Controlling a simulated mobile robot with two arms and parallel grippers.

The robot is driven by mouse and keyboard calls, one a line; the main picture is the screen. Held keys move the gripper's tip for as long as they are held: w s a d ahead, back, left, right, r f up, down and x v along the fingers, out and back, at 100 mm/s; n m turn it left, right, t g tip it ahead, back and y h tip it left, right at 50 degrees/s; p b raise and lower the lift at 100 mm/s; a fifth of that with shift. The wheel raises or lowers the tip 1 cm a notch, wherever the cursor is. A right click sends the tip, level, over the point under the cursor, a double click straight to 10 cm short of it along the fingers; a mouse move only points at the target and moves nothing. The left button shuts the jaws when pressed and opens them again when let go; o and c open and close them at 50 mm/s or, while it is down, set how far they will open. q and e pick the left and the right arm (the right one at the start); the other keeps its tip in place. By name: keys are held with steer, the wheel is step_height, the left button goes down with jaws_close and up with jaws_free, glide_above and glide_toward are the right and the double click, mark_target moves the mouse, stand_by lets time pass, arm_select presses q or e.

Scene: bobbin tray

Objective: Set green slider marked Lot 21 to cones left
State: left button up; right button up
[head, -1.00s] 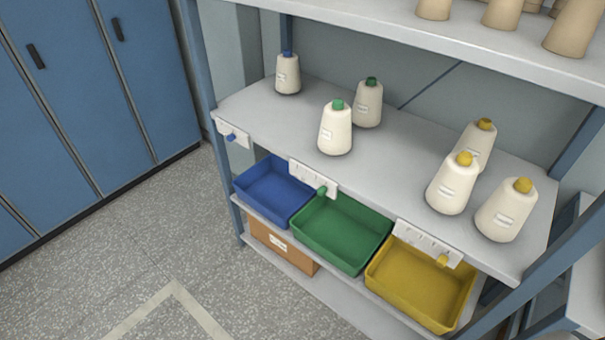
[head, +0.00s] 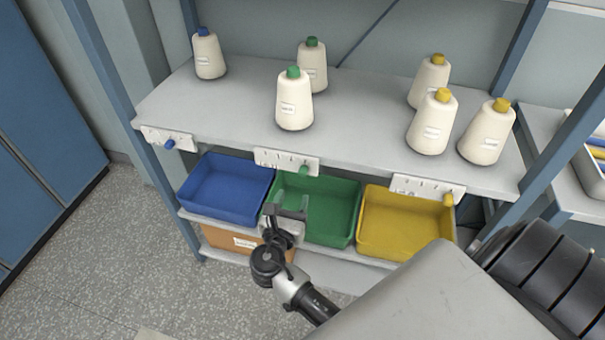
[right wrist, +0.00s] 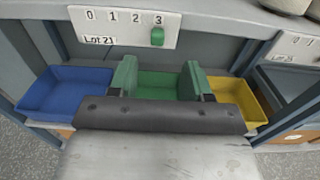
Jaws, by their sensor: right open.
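The green slider (head: 304,170) sits on a white scale plate (head: 270,158) on the shelf's front edge. In the right wrist view the plate (right wrist: 105,31) reads Lot 21 with numbers 0 to 3, and the slider (right wrist: 157,37) stands under the 3. Two green-topped cones, one in front (head: 294,105) and one behind (head: 313,72), stand upright on the shelf above. My right gripper (head: 287,211) is open and empty, below the plate and in front of the green bin; the slider is beyond its fingers. My left gripper is out of view.
Below the shelf are a blue bin (head: 226,210), a green bin (head: 335,236) and a yellow bin (head: 395,245). A blue slider (head: 170,144) and a yellow slider (head: 448,199) sit on neighbouring plates. One blue-topped cone (head: 209,57) and three yellow-topped cones (head: 484,135) stand on the shelf.

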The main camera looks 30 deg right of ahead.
mark_target(301, 174)
steer(key=p+x, duration=0.1)
steer(key=x, duration=0.8)
steer(key=shift+w+f, duration=0.1)
steer(key=shift+w, duration=0.15)
steer(key=shift+c, duration=0.2)
jaws_close()
